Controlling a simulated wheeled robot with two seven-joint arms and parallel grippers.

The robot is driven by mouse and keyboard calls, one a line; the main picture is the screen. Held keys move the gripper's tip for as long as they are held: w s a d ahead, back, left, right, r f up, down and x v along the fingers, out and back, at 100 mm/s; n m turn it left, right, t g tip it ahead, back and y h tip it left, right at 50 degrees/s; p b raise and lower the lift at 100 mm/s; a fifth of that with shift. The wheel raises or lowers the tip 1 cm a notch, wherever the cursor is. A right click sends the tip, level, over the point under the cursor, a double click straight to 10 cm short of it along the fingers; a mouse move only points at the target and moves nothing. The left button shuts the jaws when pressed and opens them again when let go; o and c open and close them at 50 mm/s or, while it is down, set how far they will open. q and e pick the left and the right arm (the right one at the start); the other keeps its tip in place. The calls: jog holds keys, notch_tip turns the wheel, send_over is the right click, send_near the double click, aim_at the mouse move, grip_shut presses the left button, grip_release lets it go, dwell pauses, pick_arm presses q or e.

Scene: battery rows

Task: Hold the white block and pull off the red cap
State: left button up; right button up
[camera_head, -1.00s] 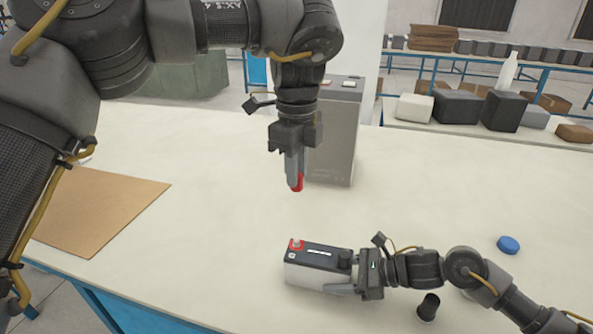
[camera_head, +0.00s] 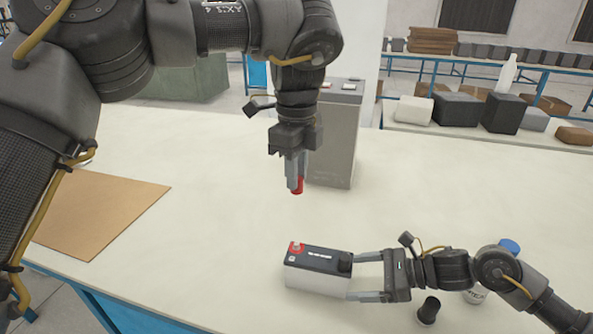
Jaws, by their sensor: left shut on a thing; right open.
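The white block (camera_head: 317,280) is a battery with a black top, and it sits upright on the table near the front. A red ring with a bare metal post (camera_head: 296,247) shows at its left end, and a black cap (camera_head: 345,260) covers the right end. The red cap (camera_head: 298,186) is in my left gripper (camera_head: 297,180), which is shut on it and holds it above the table, beyond the block. My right gripper (camera_head: 357,277) is open at the block's right end, its fingertips close to the block; I cannot tell whether they touch it.
A tall grey battery (camera_head: 338,140) stands behind my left gripper. A brown board (camera_head: 95,210) lies at the left. A loose black cap (camera_head: 428,309) and a blue lid (camera_head: 509,246) are near my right arm. The table's middle is clear.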

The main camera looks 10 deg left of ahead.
jog(key=v, duration=0.6)
jog(key=shift+s+d+r, duration=0.1)
jog(key=shift+d+r, duration=0.05)
jog(key=shift+d, duration=0.1)
pick_arm(q)
jog(key=shift+r, duration=0.1)
